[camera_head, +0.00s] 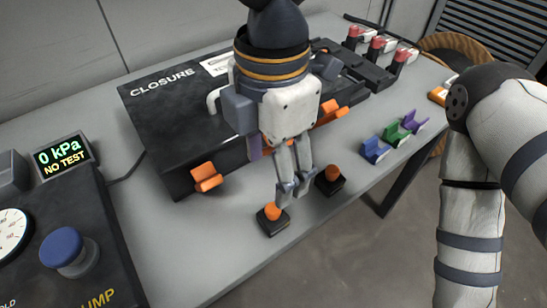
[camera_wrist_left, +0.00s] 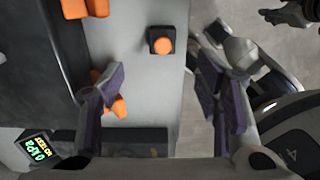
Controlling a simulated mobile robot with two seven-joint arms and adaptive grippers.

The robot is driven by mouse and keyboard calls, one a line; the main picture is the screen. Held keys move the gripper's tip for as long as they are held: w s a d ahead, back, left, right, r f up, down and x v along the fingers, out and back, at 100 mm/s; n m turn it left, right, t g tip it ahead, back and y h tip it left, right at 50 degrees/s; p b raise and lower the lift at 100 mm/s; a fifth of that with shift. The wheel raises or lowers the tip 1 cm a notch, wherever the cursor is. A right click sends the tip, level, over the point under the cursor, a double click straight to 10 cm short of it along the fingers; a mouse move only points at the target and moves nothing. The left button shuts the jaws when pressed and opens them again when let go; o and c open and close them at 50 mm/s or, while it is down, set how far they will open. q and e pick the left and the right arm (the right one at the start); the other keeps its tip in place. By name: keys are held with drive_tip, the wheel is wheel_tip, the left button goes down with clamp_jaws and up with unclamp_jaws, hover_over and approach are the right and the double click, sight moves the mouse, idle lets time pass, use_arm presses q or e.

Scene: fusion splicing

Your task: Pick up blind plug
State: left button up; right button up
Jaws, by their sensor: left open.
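Two small plugs with orange knobs on square black bases stand near the table's front edge: the left plug (camera_head: 272,215) and the right plug (camera_head: 331,176). I cannot tell which is the blind plug. My left gripper (camera_head: 291,192) points down above the table, its fingertips by the left plug in the head view, with nothing between them. In the left wrist view its two fingers (camera_wrist_left: 167,95) are wide apart, and one orange-knobbed plug (camera_wrist_left: 162,44) shows ahead of the gap. My right arm is at the right of the head view; its gripper is outside that view.
A black closure box (camera_head: 160,120) with an orange latch (camera_head: 206,176) stands behind the plugs. At left are a pressure display (camera_head: 63,156) reading 0 kPa and a pump with a blue knob (camera_head: 64,248). Coloured clips (camera_head: 393,133) lie at right.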

sight(273, 208)
use_arm(q)
drive_tip(key=f, duration=0.3)
drive_tip(key=s+f+b, duration=0.1)
drive_tip(key=f, duration=0.1)
drive_tip(key=shift+f, duration=0.25)
drive_tip(key=f+b, duration=0.1)
drive_tip(key=f, duration=0.5)
drive_tip(key=shift+w+f, duration=0.2)
drive_tip(key=shift+r, duration=0.1)
drive_tip(key=c, duration=1.3)
use_arm(e)
drive_tip(key=s+f, duration=0.2)
drive_tip(key=shift+s+f+g, duration=0.1)
drive_tip(key=shift+s+g, duration=0.25)
drive_tip(key=shift+g, duration=0.05)
